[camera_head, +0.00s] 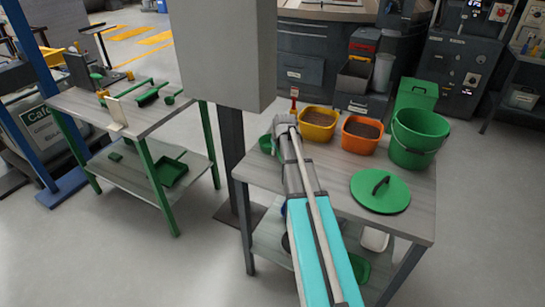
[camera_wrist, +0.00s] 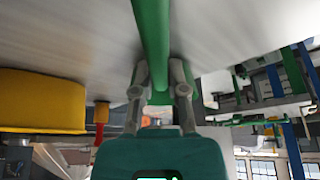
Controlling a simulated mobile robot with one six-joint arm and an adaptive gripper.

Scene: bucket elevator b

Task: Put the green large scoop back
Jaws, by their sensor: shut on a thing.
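The green large scoop shows in the wrist view as a long green handle (camera_wrist: 152,35) running up from between the two fingers of my gripper (camera_wrist: 160,85). My gripper is shut on this handle. In the head view my gripper (camera_head: 285,124) is over the back left part of the grey table, left of the yellow tub. A small green part (camera_head: 266,144) shows just left of it; I cannot tell for sure that it is the scoop's bowl. My arm hides part of the table.
The grey table (camera_head: 405,222) holds a yellow tub (camera_head: 318,133), an orange tub (camera_head: 360,147), a green bucket (camera_head: 417,152) and a green lid (camera_head: 380,191). A red-handled tool (camera_head: 294,95) stands behind. A grey post stands left; beyond it, another table (camera_head: 148,118) holds green tools.

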